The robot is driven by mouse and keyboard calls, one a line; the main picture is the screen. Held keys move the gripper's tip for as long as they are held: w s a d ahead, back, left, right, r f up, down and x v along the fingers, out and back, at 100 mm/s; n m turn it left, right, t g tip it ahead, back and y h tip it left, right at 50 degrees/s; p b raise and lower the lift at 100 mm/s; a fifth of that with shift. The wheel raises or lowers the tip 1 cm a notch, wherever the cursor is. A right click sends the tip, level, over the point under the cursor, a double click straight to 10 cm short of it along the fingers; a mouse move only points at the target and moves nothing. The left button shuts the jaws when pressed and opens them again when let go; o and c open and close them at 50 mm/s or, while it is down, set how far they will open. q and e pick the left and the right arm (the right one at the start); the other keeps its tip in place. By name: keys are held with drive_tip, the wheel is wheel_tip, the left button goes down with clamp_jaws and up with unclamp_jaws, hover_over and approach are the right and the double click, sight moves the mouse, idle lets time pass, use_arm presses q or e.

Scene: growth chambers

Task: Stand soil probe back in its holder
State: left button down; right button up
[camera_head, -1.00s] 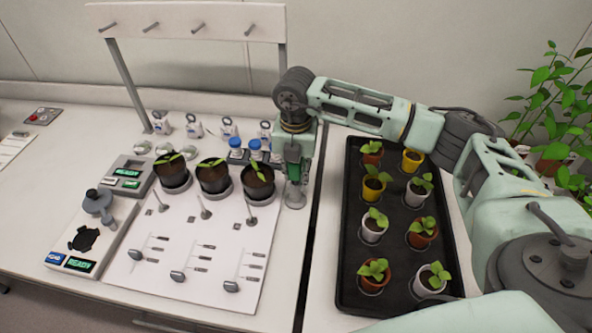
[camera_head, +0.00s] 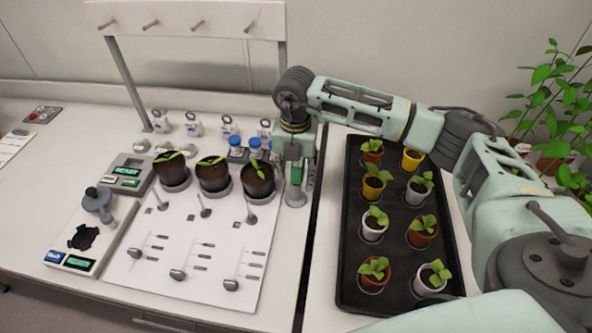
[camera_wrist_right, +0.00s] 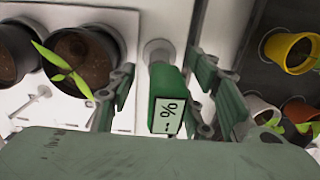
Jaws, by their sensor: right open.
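The soil probe (camera_head: 297,173) is green and stands upright at the right edge of the white panel, its lower end at a grey round holder (camera_head: 295,197). In the right wrist view the probe (camera_wrist_right: 167,97) shows a small display with a percent sign, and the holder (camera_wrist_right: 157,50) lies just beyond it. My right gripper (camera_wrist_right: 168,95) is open, with one finger on each side of the probe and gaps between them. My right gripper also shows in the head view (camera_head: 297,172), pointing down over the holder. The probe's tip is hidden. My left gripper is out of view.
Three dark pots (camera_head: 214,176) with seedlings stand just left of the probe. Blue-capped bottles (camera_head: 235,146) are behind them. A black tray (camera_head: 345,285) with several potted seedlings lies to the right.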

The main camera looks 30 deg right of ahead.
drive_tip(key=r, duration=1.2)
drive_tip(key=shift+s+a, duration=0.15)
drive_tip(key=shift+s, duration=0.05)
